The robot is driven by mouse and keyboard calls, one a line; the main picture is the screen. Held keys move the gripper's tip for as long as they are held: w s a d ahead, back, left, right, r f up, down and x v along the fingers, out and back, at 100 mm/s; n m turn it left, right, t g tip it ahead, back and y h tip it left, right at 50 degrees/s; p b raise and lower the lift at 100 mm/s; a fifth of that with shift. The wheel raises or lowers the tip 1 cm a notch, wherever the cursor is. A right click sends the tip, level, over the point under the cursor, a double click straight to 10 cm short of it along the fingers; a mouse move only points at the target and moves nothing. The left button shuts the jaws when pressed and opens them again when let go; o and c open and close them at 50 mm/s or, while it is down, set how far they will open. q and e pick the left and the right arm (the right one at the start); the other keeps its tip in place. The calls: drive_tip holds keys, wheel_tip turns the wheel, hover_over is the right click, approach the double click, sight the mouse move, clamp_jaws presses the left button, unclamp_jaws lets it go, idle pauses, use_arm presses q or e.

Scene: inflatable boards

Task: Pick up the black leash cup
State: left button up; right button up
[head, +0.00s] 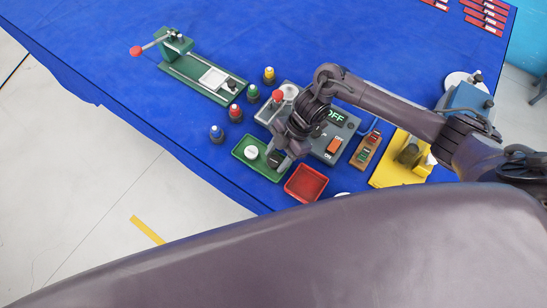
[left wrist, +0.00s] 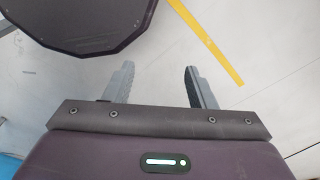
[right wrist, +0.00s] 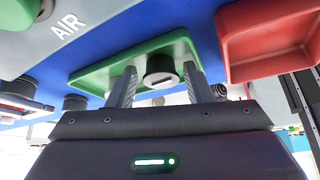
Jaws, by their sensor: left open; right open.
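The black leash cup (head: 275,158) stands in the green tray (head: 237,151) at the table's front edge, beside a white round piece (head: 251,152). In the right wrist view the black cup (right wrist: 160,68) has a slot across its face and shows between the fingertips. My right gripper (head: 282,160) is open, with its fingers around or just short of the cup; contact cannot be told. The arm partly covers the cup in the head view. My left gripper (left wrist: 158,82) is open and empty above the floor.
A red tray (head: 306,184) lies right of the green tray. A grey control box (head: 338,138) with an OFF display stands behind them. Several coloured-top pieces (head: 235,113) stand to the left, near a green lever press (head: 200,75). A yellow stand (head: 400,165) is at right.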

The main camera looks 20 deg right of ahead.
drive_tip(key=c, duration=0.7)
use_arm(q)
drive_tip(key=shift+s+d+f, duration=0.1)
drive_tip(key=shift+s+f, duration=0.05)
drive_tip(key=shift+s, duration=0.75)
use_arm(e)
drive_tip(key=shift+c, duration=0.2)
drive_tip(key=shift+r, duration=0.1)
